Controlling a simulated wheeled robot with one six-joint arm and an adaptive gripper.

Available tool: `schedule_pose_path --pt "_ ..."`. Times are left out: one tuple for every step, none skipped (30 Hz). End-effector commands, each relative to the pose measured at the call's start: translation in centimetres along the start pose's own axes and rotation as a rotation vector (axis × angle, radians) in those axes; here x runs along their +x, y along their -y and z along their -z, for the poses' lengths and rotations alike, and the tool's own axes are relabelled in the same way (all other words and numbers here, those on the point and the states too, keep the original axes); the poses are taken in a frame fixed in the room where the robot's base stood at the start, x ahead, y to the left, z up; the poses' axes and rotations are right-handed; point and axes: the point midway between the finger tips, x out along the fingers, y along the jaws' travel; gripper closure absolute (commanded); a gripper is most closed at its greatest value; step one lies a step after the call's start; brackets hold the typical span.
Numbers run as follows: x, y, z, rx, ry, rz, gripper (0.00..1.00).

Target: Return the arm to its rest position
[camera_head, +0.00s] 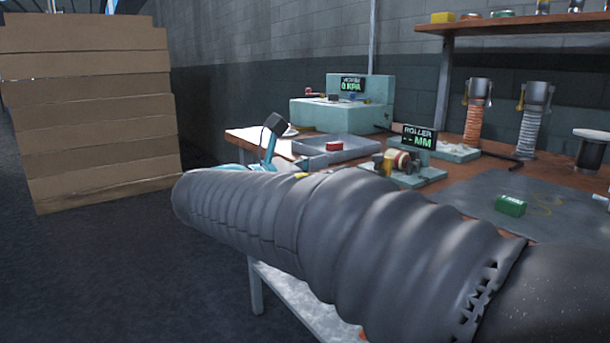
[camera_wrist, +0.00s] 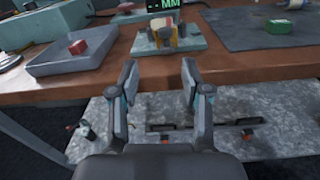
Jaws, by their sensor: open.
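My arm, in a grey ribbed sleeve, stretches across the front of the head view from lower right to the left, in front of the workbench. My gripper (camera_wrist: 158,88) shows in the wrist view with its two fingers apart and nothing between them. It is in front of the bench's front edge, and the lower shelf (camera_wrist: 270,115) shows below and behind the fingers. In the head view the arm's sleeve hides most of the gripper.
The bench holds a grey tray (camera_wrist: 72,57) with a red block (camera_wrist: 78,47), a roller device (camera_head: 405,165), a green block (camera_head: 510,205) on a dark mat (camera_head: 465,197), and a teal gauge unit (camera_head: 335,112). Stacked cardboard boxes (camera_head: 90,110) stand left. Floor (camera_head: 110,260) before them is clear.

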Motion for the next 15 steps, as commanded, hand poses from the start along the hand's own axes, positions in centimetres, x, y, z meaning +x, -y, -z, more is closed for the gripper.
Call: schedule_pose_path --pt "0.0 -0.3 0.7 0.054 -0.030 -0.015 0.53" --pt "0.0 -0.5 1.5 0.091 -0.060 -0.021 0.53" --pt "-0.1 -0.7 3.1 0.141 -0.110 -0.028 0.53" --pt "-0.2 -0.7 4.5 0.179 -0.157 -0.030 0.53" --pt "-0.4 -0.7 6.2 0.219 -0.209 -0.027 0.53" --pt "-0.8 -0.3 8.3 0.275 -0.283 -0.016 0.53" --pt "-1.1 0.1 9.8 0.319 -0.338 -0.004 0.53" --pt "-1.4 0.6 11.2 0.366 -0.395 0.014 0.53" --pt "-1.8 1.6 12.9 0.432 -0.468 0.048 0.53" --pt "-1.9 2.4 14.1 0.485 -0.522 0.081 0.53" --pt "-2.2 3.3 15.2 0.539 -0.574 0.118 0.53" --pt "-2.5 4.6 16.6 0.614 -0.643 0.174 0.53" --pt "-2.8 5.6 17.5 0.672 -0.691 0.221 0.53" --pt "-3.0 6.7 18.4 0.732 -0.737 0.273 0.53" --pt "-3.5 8.1 19.4 0.814 -0.795 0.345 0.53"
